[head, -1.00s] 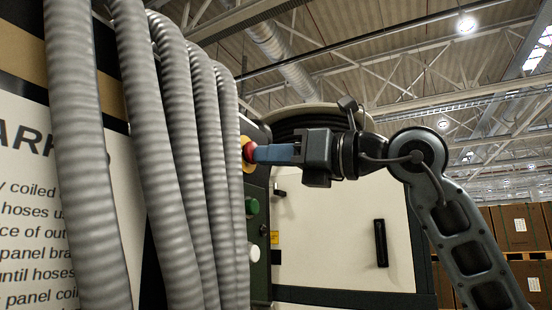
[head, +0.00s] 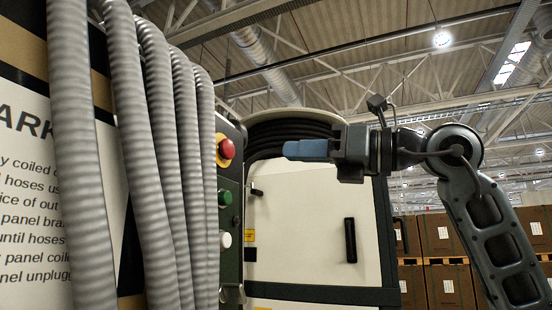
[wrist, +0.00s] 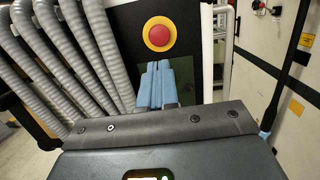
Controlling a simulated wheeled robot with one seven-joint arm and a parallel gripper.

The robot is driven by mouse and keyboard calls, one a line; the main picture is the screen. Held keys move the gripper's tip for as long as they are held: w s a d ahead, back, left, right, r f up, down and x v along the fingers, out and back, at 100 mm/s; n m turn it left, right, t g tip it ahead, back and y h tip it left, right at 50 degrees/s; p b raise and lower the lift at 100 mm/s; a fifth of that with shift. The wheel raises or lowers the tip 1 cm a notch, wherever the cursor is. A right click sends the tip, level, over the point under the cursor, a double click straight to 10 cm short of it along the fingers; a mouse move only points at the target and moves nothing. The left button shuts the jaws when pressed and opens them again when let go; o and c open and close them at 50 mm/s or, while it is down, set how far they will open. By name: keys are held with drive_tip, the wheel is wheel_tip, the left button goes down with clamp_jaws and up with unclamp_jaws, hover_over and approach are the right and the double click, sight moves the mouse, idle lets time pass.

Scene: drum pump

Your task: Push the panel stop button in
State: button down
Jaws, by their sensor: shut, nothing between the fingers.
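The red stop button (head: 227,149) sits on a yellow ring on the dark control panel (head: 229,261), right of the hoses in the head view. In the wrist view the red stop button (wrist: 159,35) faces me in full, just beyond the fingertips. My gripper (head: 287,150) has blue fingers, pressed together and empty. In the head view the fingertips are to the right of the button with a clear gap. In the wrist view the fingers (wrist: 156,66) point toward the button's lower edge. I cannot tell whether the button is pushed in.
Several grey ribbed hoses (head: 157,160) hang close at the left of the panel. A green button (head: 225,197) and a white button (head: 225,239) are below the red one. A white cabinet door with a black handle (head: 350,240) stands behind my gripper. Boxes (head: 437,235) are stacked at the right.

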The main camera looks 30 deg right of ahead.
drive_tip(key=shift+b+v, duration=0.4)
drive_tip(key=shift+v, duration=1.55)
drive_tip(key=shift+a+f, duration=0.1)
drive_tip(key=shift+f, duration=0.05)
drive_tip(key=s+a+f+m+t+h, duration=0.1)
drive_tip(key=s+a+f+m+t, duration=0.2)
drive_tip(key=f+m, duration=0.75)
drive_tip(key=s+a+f+m+t+h, duration=0.1)
drive_tip(key=s+a+f+m+t, duration=0.2)
drive_tip(key=f+m, duration=0.75)
drive_tip(key=s+a+f+m+t+h, duration=0.1)
drive_tip(key=s+f+m+t, duration=0.2)
drive_tip(key=f+m+t, duration=0.7)
drive_tip(key=s+a+f+m+g+h, duration=0.1)
drive_tip(key=s+f+m+g+h, duration=0.7)
drive_tip(key=s+f+m+g, duration=0.4)
drive_tip(key=s+f+g, duration=0.5)
drive_tip(key=s+f, duration=0.7)
drive_tip(key=f, duration=0.3)
drive_tip(key=shift+s+f+h, duration=0.3)
drive_tip(key=shift+f, duration=0.1)
